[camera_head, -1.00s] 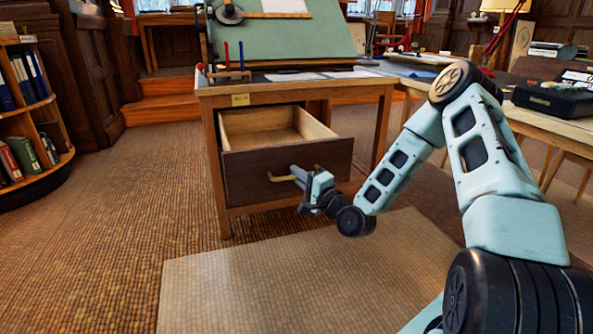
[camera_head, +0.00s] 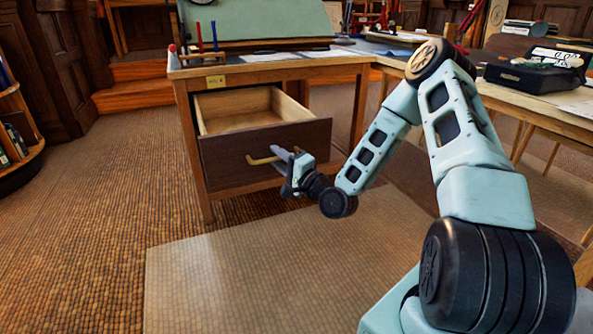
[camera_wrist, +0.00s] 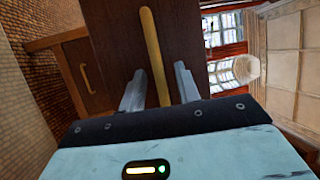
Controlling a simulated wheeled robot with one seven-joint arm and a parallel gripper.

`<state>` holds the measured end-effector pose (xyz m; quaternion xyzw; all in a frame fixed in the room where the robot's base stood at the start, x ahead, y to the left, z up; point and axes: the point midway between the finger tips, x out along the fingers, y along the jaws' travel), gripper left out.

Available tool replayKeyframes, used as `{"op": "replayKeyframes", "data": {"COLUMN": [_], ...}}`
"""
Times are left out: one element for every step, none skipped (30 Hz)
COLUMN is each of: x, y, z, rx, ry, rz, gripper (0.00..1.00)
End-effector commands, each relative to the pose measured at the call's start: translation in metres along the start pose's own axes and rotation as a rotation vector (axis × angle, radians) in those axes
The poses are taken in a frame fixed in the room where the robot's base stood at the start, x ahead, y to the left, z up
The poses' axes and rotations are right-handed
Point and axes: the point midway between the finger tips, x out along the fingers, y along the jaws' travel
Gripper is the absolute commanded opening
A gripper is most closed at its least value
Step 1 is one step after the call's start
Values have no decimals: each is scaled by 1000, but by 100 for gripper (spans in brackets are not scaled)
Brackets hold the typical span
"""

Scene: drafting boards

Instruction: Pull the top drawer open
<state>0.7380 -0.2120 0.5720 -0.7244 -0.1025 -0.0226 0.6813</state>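The top drawer (camera_head: 265,155) has a dark wooden front and a pale, empty inside. It stands well out from the wooden desk (camera_head: 190,115). Its brass bar handle (camera_head: 262,160) also shows upright in the wrist view (camera_wrist: 153,50). My gripper (camera_head: 284,157) is at the right part of the handle in the head view. In the wrist view my gripper's fingers (camera_wrist: 160,88) stand apart on either side of the handle, with gaps visible, so it looks open around the bar. The exact finger contact is hidden in the head view.
A lower dark drawer front with its own handle (camera_wrist: 87,78) shows in the wrist view. A pale floor mat (camera_head: 230,275) lies before the desk. A bookshelf (camera_head: 18,130) stands at left, and a side table (camera_head: 530,110) at right. Floor left of the desk is clear.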

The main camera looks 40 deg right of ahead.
Motion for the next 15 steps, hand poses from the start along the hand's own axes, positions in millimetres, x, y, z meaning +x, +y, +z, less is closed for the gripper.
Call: {"op": "replayKeyframes", "data": {"x": [-6, -10, -17, -23, -29, -38, -45, -52, -62, -69, -76, -86, -93, -100, -110], "y": [-1, -1, -1, -1, -2, -1, -1, -2, -1, -1, -1, -2, -1, -1, -1], "z": [-1, -1, -1, -1, 0, -1, -1, -1, -1, -1, -1, 0, -1, -1, -1], "rx": [1, 1, 2, 3, 5, 3, 3, 5, 5, 4, 4, 6, 4, 4, 5], "ry": [2, 2, 3, 2, 3, 3, 4, 4, 4, 5, 4, 4, 5, 5, 5], "rz": [3, 4, 4, 5, 5, 6, 6, 6, 6, 6, 6, 5, 7, 6, 6], "gripper": [33, 33, 33, 33, 33, 33, 33, 33, 33, 33, 33, 33, 33, 33, 33]}}
